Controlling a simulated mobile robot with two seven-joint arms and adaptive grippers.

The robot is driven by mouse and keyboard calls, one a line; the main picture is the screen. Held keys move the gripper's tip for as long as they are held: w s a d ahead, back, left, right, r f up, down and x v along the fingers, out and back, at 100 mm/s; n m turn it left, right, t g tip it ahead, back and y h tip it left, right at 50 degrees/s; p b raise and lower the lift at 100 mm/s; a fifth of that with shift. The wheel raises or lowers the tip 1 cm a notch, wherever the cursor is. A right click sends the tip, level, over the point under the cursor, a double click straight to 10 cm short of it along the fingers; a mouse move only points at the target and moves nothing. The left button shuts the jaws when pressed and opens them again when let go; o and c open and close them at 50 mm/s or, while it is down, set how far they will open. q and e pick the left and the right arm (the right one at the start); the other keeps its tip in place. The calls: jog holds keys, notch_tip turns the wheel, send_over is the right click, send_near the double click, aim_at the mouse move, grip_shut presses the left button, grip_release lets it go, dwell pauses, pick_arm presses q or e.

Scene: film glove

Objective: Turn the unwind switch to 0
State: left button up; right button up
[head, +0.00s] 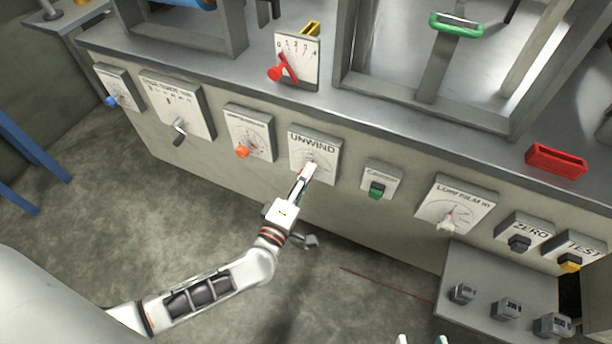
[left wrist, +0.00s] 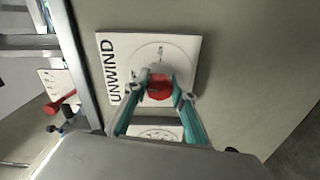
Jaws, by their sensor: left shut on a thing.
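The unwind switch is a white plate (head: 325,150) marked UNWIND on the front panel of the machine. In the left wrist view its plate (left wrist: 115,50) appears turned sideways, with a round scale and a red knob (left wrist: 160,90) in the middle. My left gripper (head: 312,170) reaches the plate from below. In the left wrist view its teal fingers (left wrist: 161,98) are closed on both sides of the red knob. The fingers partly hide the scale, so I cannot read where the knob points. My right gripper (head: 421,339) shows only two fingertips, apart and empty, at the bottom edge.
Left of the switch is a dial with an orange knob (head: 243,152); right is a green switch (head: 376,190). Above stands a plate with a red lever (head: 285,70). Open floor lies below.

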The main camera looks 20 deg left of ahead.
pick_arm(q)
jog(key=shift+n, duration=1)
pick_arm(e)
jog(key=shift+w+a+r, duration=0.1)
jog(key=shift+a+r, duration=0.05)
pick_arm(q)
jog(key=shift+o, duration=0.2)
jog(key=shift+r, duration=0.1)
jog(key=o, duration=1.1)
